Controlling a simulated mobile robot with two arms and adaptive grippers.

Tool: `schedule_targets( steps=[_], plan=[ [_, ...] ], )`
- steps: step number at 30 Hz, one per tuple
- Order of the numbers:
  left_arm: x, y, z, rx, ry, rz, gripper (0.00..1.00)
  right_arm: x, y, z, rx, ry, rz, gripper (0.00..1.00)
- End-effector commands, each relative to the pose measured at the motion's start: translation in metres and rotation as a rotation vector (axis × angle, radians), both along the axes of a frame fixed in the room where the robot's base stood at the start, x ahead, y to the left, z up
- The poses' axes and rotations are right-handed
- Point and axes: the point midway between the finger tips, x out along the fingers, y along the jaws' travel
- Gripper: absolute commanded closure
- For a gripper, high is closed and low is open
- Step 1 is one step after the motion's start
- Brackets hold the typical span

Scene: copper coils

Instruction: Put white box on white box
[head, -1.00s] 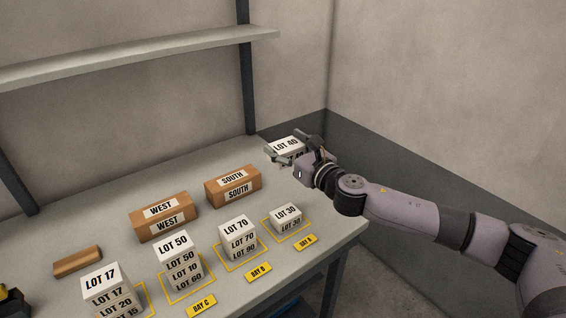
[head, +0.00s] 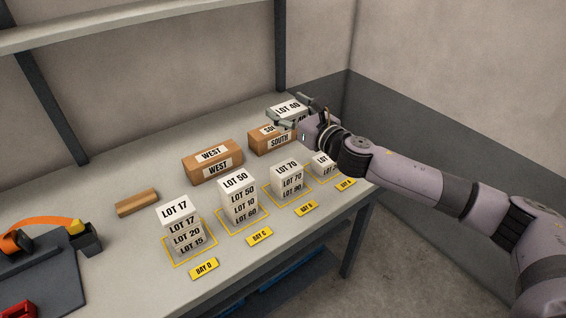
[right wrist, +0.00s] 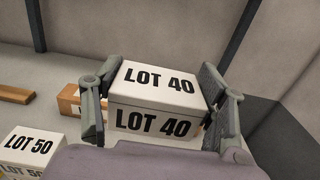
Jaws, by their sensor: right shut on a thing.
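My right gripper (head: 292,117) is shut on a white box labelled LOT 40 (head: 291,106). In the right wrist view the LOT 40 box (right wrist: 155,88) sits level between the two fingers. It is held above the back right of the table. White boxes stand in marked bays along the front: LOT 17 (head: 173,209) on LOT 20 and LOT 15, LOT 50 (head: 236,182) on LOT 10 and LOT 60, LOT 70 (head: 287,170) on LOT 90, and LOT 30 (head: 321,160) alone, partly hidden by my right arm. My left gripper is out of view.
Brown boxes WEST (head: 212,162) and SOUTH (head: 266,142) stand behind the stacks. A small wooden block (head: 137,202) lies at left. A shelf (head: 120,23) hangs above the back.

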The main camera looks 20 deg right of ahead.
Motion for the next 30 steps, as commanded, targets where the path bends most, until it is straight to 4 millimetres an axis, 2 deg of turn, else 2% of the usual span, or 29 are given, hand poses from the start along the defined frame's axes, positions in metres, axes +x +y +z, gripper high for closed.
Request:
schedule_targets(
  steps=[1, 4, 9, 15, 24, 30],
  plan=[
    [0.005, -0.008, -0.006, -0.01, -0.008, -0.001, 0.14, -0.001, 0.001, -0.02, 0.002, 0.005, 0.0, 0.68],
    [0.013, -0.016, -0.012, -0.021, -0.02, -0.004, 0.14, -0.001, 0.001, -0.047, 0.005, 0.005, 0.0, 0.68],
    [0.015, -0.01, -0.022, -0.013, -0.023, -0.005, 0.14, 0.0, 0.001, -0.086, 0.003, 0.002, 0.0, 0.68],
    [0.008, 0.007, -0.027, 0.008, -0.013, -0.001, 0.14, 0.0, 0.001, -0.104, 0.002, -0.002, 0.0, 0.68],
    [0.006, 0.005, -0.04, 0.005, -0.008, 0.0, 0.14, 0.0, 0.001, -0.144, 0.004, -0.001, 0.0, 0.68],
    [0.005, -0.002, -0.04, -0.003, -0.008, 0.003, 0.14, 0.0, 0.001, -0.146, 0.0, -0.003, 0.001, 0.68]
  ],
)
